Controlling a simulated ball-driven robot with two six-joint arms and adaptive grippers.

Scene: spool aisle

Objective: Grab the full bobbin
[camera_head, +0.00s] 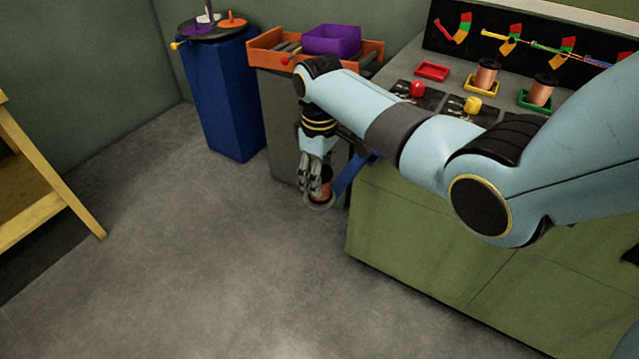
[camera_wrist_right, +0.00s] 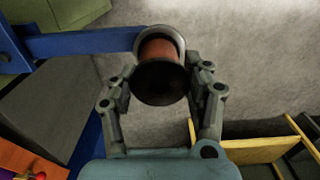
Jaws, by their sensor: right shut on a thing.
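My right gripper (camera_head: 313,190) hangs low beside the front left corner of the green bench and is shut on a copper-wound bobbin (camera_head: 326,188). The wrist view shows this bobbin (camera_wrist_right: 160,50) with its black end flange towards me, between the fingers of the right gripper (camera_wrist_right: 162,82). A grey ring or plate lies under the bobbin, at the end of a blue arm (camera_wrist_right: 85,43) that reaches out from the bench side. In the head view, two more copper bobbins stand on the bench, one in a yellow tray (camera_head: 481,87) and one in a green tray (camera_head: 536,101). My left gripper is not in view.
A red tray (camera_head: 432,71) is empty on the bench (camera_head: 420,225). A blue pedestal (camera_head: 215,95) bears a round turntable. An orange tray (camera_head: 266,58) with a purple bin (camera_head: 332,40) stands by the bench. A wooden frame (camera_head: 50,175) is at left. The floor between is clear.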

